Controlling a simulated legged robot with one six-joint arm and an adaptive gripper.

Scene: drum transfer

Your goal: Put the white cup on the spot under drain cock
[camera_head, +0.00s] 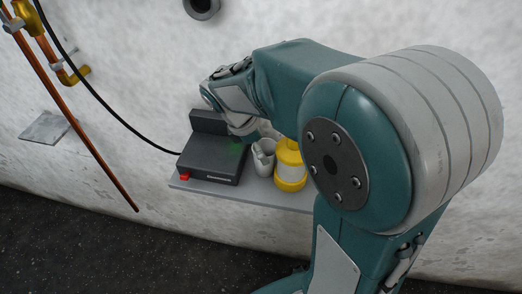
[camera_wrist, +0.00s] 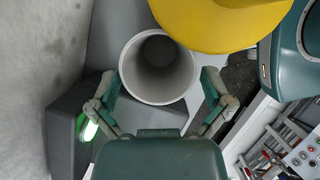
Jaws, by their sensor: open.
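The white cup (camera_head: 263,158) stands on a grey shelf (camera_head: 245,194) between a dark box and a yellow-and-white container. In the wrist view I look down into the open, empty-looking cup (camera_wrist: 150,97). My gripper (camera_wrist: 161,82) is open, with one finger on each side of the cup; whether either touches it I cannot tell. In the head view my gripper is mostly hidden behind my arm. A brass drain cock (camera_head: 73,75) is on the wall at the upper left. A small grey plate (camera_head: 45,127), probably the spot, sits below it.
The dark box (camera_head: 212,160) with a red button and green light is left of the cup. The yellow-and-white container (camera_head: 290,167) stands close on its right. A copper pipe (camera_head: 85,130) and a black cable (camera_head: 110,113) lie between shelf and plate.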

